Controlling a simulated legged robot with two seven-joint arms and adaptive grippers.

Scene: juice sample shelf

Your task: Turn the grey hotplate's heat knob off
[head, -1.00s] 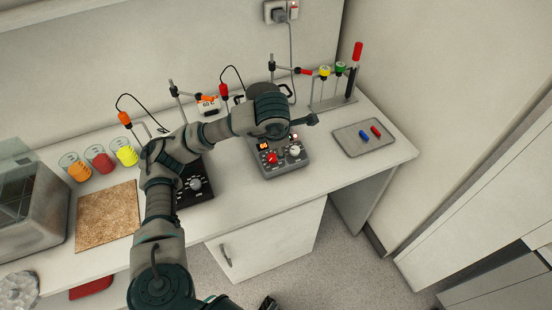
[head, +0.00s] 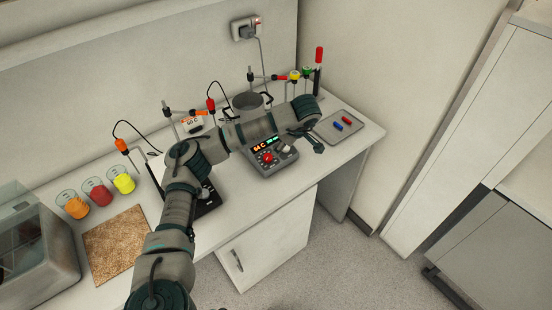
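The grey hotplate (head: 275,164) stands on the bench, its front panel facing me. Its display (head: 268,145) is lit with orange and green characters. A red knob (head: 267,157) and a pale knob (head: 288,147) sit on the panel; their pointer marks are too small to read. A pot (head: 248,103) stands behind my forearm at the hotplate. My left arm reaches across above the hotplate. My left gripper (head: 316,146) hangs just right of the pale knob, apparently clear of it; its finger opening is too small to tell. My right gripper is out of view.
A dark hotplate (head: 207,207) is partly hidden under my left arm. Beakers of orange, red and yellow (head: 123,181) stand at left by a cork mat (head: 115,245). A tray (head: 326,133) with red and blue items lies close right of my gripper. Clamp stands line the back.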

